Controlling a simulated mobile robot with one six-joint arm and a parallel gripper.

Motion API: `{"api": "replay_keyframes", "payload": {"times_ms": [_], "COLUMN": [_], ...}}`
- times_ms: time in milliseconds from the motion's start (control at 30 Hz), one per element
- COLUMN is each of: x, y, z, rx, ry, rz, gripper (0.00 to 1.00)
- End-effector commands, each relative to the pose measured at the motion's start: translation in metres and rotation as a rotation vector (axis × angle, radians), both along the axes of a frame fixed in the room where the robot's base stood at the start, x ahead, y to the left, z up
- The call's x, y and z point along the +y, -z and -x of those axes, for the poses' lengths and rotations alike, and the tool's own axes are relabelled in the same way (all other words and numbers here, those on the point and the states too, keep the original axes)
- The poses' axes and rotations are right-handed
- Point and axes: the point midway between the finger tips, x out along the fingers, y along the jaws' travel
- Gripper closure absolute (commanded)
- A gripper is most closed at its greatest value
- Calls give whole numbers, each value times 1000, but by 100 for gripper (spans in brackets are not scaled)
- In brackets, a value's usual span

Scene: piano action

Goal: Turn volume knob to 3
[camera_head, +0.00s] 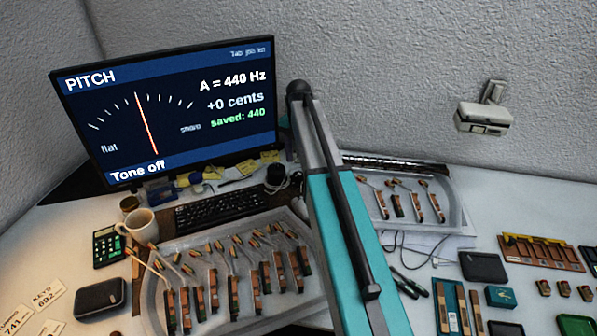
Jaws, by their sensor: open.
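I cannot make out a volume knob or a number scale for one in the head view. A monitor (175,115) at the back left shows a PITCH dial, "A = 440 Hz", "+0 cents", "saved: 440" and "Tone off". My teal and grey arm crosses the middle of the view and hides part of the desk behind it. My gripper is not in view. A small dark rounded object (275,176) stands right of the keyboard, close to my arm; I cannot tell what it is.
A tray (150,300) with several piano action parts lies in front of the keyboard (222,208). Another parts tray (455,212) is right of my arm. A mug (140,226), calculator (107,247) and black case (101,297) are at left. Wooden parts (540,252) crowd the right.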

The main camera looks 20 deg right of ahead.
Motion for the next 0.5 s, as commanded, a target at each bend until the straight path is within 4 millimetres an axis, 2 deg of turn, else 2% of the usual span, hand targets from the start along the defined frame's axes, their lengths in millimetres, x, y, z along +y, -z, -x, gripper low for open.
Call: {"api": "replay_keyframes", "payload": {"times_ms": [200,500], "x": [0,0], "y": [29,57], "z": [1,1], "rx": [3,1], "ry": [0,0], "rz": [-1,0], "gripper": [48,48]}}
